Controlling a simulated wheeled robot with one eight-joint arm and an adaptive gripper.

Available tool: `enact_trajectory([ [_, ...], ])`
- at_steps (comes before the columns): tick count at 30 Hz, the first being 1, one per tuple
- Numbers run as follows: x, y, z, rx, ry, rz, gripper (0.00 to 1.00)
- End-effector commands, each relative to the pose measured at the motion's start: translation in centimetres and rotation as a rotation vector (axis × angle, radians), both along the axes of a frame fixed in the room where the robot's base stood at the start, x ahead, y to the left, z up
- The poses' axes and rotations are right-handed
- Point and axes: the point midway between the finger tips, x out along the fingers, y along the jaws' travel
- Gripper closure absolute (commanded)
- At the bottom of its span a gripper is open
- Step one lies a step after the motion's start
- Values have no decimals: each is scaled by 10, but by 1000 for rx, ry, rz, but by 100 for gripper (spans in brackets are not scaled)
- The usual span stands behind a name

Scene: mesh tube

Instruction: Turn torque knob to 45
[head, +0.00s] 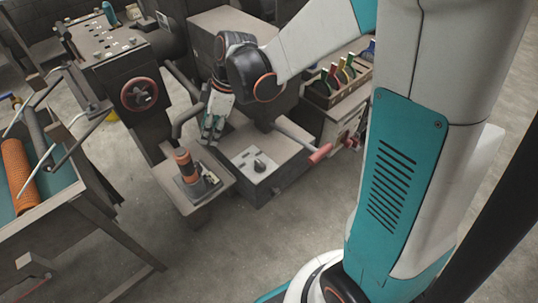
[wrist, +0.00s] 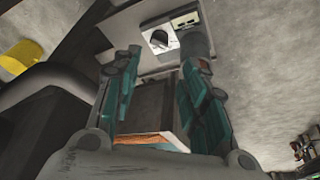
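A small dark knob (head: 260,165) sits on a pale dial plate on top of a low grey box (head: 278,180) in the head view. A dark knob on a white dial (wrist: 159,39) shows past the fingertips in the wrist view. I cannot tell if they are the same knob, and no label or dial number is readable. My gripper (head: 212,133) points down, left of and above the low box. In the wrist view my gripper (wrist: 160,60) has its teal fingers spread with a gap between them. It appears empty and apart from the knob.
A stand with an orange and black upright cylinder (head: 184,164) is just below my gripper. A red-handled lever (head: 320,153) sticks out right of the box. A round handwheel (head: 139,94) is at left. A rack of coloured handles (head: 340,75) is behind. Floor in front is clear.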

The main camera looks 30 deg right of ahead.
Motion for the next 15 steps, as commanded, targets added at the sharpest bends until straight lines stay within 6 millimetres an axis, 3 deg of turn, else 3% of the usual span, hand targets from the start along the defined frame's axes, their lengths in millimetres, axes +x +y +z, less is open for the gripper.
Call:
enact_trajectory([
  [15, -38, -21, 27, -22, -24, -294, 60],
])
